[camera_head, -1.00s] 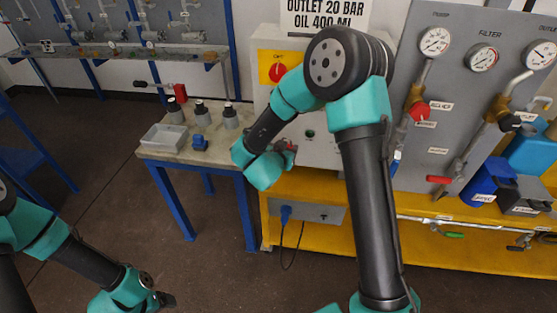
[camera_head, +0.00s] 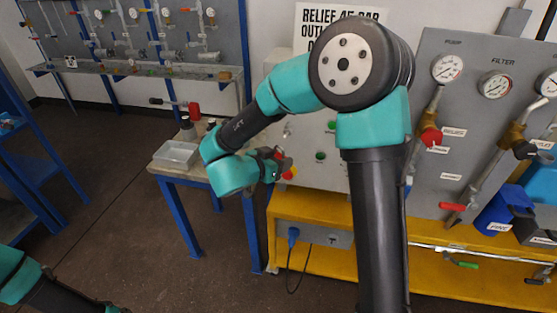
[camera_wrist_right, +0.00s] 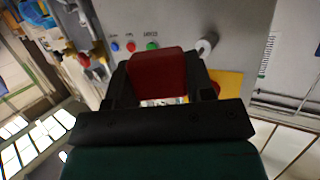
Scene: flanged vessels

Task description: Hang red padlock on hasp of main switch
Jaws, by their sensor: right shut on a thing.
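The red padlock (camera_wrist_right: 157,75) is between the two dark fingers of my right gripper (camera_wrist_right: 160,88) in the wrist view. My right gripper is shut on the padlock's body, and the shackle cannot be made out. In the head view my right gripper (camera_head: 277,158) is in front of the light panel's lower left part. In the wrist view a yellow plate (camera_wrist_right: 230,82), seemingly the main switch's, shows right of the padlock, partly behind a finger.
A small table with a pale tray (camera_head: 177,154) and dark-topped containers (camera_head: 188,128) stands left of the panel. A grey board with gauges (camera_head: 448,68) and valves is at right, above a yellow bench (camera_head: 390,232). Green buttons (camera_head: 320,156) are on the panel.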

